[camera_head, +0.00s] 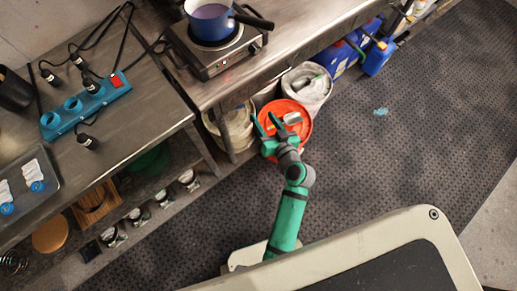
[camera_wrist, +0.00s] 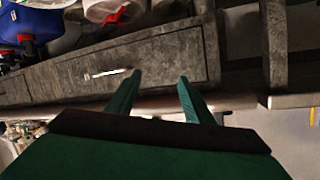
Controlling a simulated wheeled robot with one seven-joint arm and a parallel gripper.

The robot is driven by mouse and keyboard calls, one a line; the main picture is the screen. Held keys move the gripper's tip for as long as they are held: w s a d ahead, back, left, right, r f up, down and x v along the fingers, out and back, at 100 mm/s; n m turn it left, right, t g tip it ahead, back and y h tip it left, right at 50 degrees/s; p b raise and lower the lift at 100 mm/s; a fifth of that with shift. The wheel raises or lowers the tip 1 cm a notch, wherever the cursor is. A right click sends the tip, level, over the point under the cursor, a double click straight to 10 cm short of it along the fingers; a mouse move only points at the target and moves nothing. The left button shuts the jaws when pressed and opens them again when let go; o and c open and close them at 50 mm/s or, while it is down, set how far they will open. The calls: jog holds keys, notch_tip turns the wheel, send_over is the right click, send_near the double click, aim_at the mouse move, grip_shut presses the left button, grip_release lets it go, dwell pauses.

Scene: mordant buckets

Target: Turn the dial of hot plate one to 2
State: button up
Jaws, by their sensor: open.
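A hot plate (camera_head: 222,58) with a metal body stands on the steel bench at the top of the head view. A blue pot (camera_head: 211,28) with a dark handle sits on it. A small dark knob (camera_head: 253,48) shows on its front side; its setting is too small to read. I cannot tell whether this is hot plate one. My gripper (camera_head: 267,121) is open and empty, in front of the bench and above an orange bucket lid in the picture. In the wrist view its green fingers (camera_wrist: 159,76) are apart with a grey panel beyond; no dial shows there.
Buckets, one with an orange lid (camera_head: 299,112), and blue jugs (camera_head: 377,58) stand below the bench edge. A blue power strip (camera_head: 85,104) with black plugs and cables lies on the left table. The dark floor mat (camera_head: 400,130) on the right is mostly clear.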

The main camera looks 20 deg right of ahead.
jog(key=s+a+f+h, duration=0.1)
jog(key=s+a+f, duration=0.1)
jog(key=s, duration=0.2)
jog(key=s+a+f+g+h, duration=0.1)
jog(key=s+a+f, duration=0.1)
jog(key=s, duration=0.3)
jog(key=shift+s+a+f+m, duration=0.15)
jog(key=shift+a+f+m, duration=0.2)
jog(key=shift+a, duration=0.3)
jog(key=s+a+r+n+t, duration=0.1)
jog(key=s+a+r, duration=0.4)
jog(key=s, duration=0.4)
jog(key=s+a+r+n+t, duration=0.1)
jog(key=s+a+r+n, duration=0.1)
jog(key=s+a+r, duration=0.3)
jog(key=s+r, duration=0.3)
jog(key=s, duration=0.2)
jog(key=shift+s+a+r, duration=0.15)
jog(key=shift+a, duration=0.2)
